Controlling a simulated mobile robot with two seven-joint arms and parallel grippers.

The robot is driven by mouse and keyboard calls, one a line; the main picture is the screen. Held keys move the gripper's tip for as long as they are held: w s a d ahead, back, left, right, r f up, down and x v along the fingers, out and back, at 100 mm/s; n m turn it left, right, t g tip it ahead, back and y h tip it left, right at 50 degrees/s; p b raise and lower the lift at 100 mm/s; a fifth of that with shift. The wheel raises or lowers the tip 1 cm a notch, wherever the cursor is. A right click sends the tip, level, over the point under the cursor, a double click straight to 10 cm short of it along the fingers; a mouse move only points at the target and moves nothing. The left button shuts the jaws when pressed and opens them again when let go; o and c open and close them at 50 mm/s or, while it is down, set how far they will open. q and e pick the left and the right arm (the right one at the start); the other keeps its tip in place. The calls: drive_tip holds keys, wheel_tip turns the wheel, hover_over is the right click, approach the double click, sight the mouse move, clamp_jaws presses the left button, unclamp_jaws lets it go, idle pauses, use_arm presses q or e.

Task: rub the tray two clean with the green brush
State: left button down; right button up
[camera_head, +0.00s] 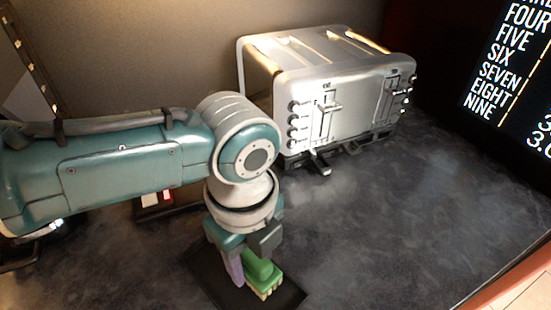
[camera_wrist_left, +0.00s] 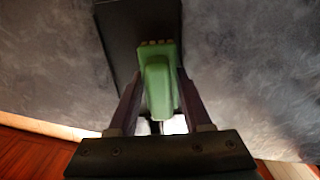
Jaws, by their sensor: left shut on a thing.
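My left gripper (camera_head: 248,268) is shut on the green brush (camera_head: 263,275), with its fingers pointing down. In the left wrist view the brush (camera_wrist_left: 158,85) sits between the two fingers (camera_wrist_left: 155,100), its pale bristle edge facing away from the wrist. A flat black tray (camera_head: 285,294) lies on the counter under the brush; it also shows in the left wrist view (camera_wrist_left: 125,35). The brush is at or just above the tray; I cannot tell whether the bristles touch it. My arm hides part of the tray. My right gripper is out of view.
A silver toaster (camera_head: 345,105) with levers and knobs stands at the back on the dark counter (camera_head: 420,200). Another dark tray-like item with red and white on it (camera_head: 160,198) is partly behind my left arm. A menu board (camera_head: 505,75) is at the upper right. The counter's right side is clear.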

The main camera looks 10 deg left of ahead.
use_arm(q)
drive_tip(key=shift+r+p, duration=3.35)
drive_tip(key=shift+r, duration=0.2)
